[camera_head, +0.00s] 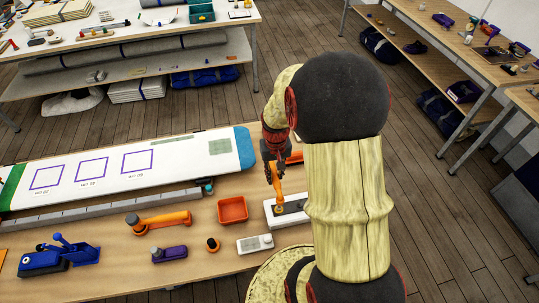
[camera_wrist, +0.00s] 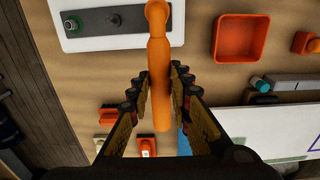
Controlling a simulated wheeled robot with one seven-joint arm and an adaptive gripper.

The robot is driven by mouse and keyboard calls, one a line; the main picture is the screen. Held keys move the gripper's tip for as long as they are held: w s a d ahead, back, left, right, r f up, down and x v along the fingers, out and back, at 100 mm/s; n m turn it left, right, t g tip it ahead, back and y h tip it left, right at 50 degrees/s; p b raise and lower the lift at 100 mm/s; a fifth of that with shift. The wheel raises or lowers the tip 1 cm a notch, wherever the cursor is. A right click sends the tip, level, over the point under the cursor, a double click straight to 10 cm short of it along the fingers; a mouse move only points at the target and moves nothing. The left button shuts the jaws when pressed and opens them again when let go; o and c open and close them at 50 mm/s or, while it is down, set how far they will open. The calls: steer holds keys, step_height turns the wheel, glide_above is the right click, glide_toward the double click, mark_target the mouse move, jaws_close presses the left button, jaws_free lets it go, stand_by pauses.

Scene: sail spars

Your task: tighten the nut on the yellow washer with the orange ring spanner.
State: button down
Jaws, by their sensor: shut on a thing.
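My gripper (camera_wrist: 160,75) is shut on the orange ring spanner (camera_wrist: 159,55), with the handle between its fingers. In the head view the spanner (camera_head: 277,184) slants down from my gripper (camera_head: 276,160) to the white block with a dark strip (camera_head: 299,217). In the wrist view the spanner's ring end is over the strip of this white block (camera_wrist: 85,43), at the upper edge. Whether the ring sits around a nut cannot be told. The yellow washer is not clearly visible.
An orange tray (camera_head: 232,198) stands left of the white block. Nearby are an orange lever-like tool (camera_head: 165,221), a purple block (camera_head: 170,253), a small orange knob piece (camera_head: 213,245) and a smaller white block (camera_head: 255,244). A long white board (camera_head: 120,170) lies behind.

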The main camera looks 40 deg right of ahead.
mark_target(274, 180)
steer(key=shift+w+d, duration=0.25)
steer(key=shift+w, duration=0.2)
steer(key=shift+s, duration=0.15)
steer(key=shift+f+b, duration=1.3)
steer(key=shift+f, duration=0.85)
steer(key=shift+f, duration=0.35)
steer(key=shift+f+b, duration=0.35)
steer(key=shift+f, duration=0.45)
